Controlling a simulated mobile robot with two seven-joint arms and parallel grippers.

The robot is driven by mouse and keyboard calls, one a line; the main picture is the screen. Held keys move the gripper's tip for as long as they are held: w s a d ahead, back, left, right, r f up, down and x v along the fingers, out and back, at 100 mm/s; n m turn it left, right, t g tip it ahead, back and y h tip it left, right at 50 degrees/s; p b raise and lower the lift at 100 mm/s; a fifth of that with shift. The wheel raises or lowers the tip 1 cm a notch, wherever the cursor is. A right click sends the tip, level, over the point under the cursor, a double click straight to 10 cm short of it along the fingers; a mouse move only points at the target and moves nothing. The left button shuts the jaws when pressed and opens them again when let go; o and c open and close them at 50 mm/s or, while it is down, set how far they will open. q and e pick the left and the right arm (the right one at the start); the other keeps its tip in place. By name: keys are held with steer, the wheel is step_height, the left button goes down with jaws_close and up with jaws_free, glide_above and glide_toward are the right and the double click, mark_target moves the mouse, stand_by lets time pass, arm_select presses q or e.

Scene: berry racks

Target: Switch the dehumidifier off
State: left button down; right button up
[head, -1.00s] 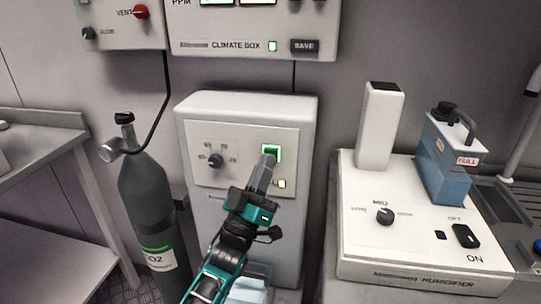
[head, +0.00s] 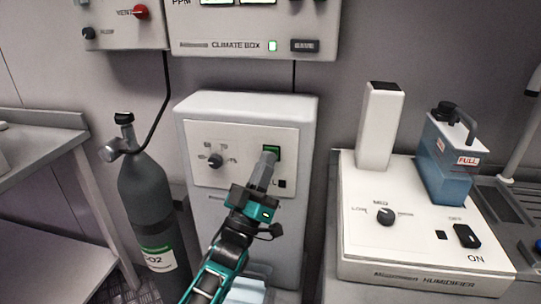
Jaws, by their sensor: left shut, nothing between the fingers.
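The dehumidifier (head: 247,108) is the pale upright box in the middle of the head view. The label by the indicator is mostly hidden behind the fingers. My right gripper is not in view.
A grey CO2 cylinder (head: 147,190) stands left of the dehumidifier, a hose running up from it. The white humidifier (head: 420,268) with a blue tank (head: 445,165) is to the right. The climate box (head: 250,28) hangs above. A metal table (head: 60,145) is at the left.

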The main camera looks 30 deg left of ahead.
arm_select(q)
steer(key=shift+s, duration=0.15)
steer(key=shift+s+d+p, duration=0.25)
steer(key=shift+s+p, duration=0.3)
steer(key=shift+s, duration=0.2)
steer(key=s+p, duration=0.1)
steer(key=s, duration=0.1)
steer(key=s+d+p, duration=0.1)
steer(key=s, duration=0.1)
steer(key=shift+s+d, duration=0.1)
steer(key=shift+s, duration=0.3)
